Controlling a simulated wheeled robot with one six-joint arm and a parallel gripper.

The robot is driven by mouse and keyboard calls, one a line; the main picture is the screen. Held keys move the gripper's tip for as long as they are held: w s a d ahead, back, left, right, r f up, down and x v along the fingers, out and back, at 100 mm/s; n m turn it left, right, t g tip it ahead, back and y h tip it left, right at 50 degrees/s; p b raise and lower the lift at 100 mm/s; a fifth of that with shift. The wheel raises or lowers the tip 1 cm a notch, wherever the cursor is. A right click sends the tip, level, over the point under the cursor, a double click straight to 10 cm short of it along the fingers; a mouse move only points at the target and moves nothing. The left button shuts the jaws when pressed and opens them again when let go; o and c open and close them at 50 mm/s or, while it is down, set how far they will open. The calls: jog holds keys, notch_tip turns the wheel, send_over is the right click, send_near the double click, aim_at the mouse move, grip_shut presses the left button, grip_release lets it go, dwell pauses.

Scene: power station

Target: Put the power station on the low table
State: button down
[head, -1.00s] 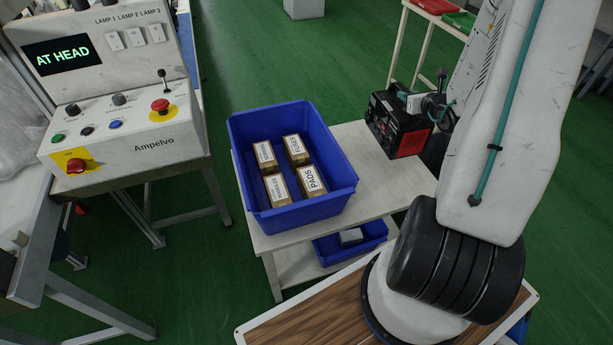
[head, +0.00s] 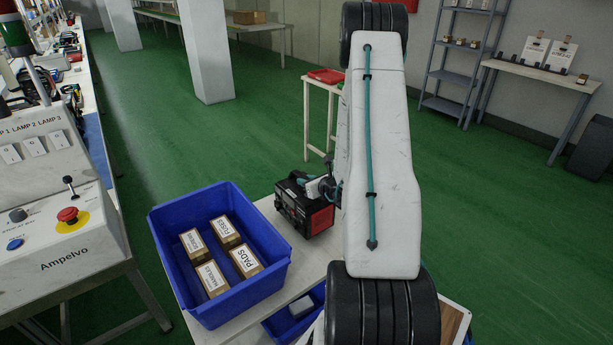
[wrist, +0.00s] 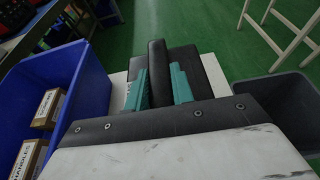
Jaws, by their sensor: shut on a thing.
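The power station (head: 306,212) is a black box with red end panels, right of the blue bin in the head view. My gripper (head: 322,188) is shut on its handle; in the wrist view the teal fingers (wrist: 159,88) clamp the black handle (wrist: 157,65). The box is largely hidden in the wrist view. A low white table (head: 296,256) lies beneath and around it, and its pale top also shows in the wrist view (wrist: 215,73). I cannot tell whether the box touches the tabletop. My arm hides the table's right part.
A blue bin (head: 168,250) with several labelled cartons fills the table's left part. A smaller blue tray (head: 277,326) is below. A control console (head: 70,235) stands left. A dark grey bin (wrist: 275,100) is at right in the wrist view. A red tray (head: 327,76) is behind.

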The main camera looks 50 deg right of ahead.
jog(key=shift+w+d+f, duration=0.1)
jog(key=shift+f, duration=1.05)
jog(key=c, duration=1.2)
grip_release()
jog(key=shift+f, duration=0.1)
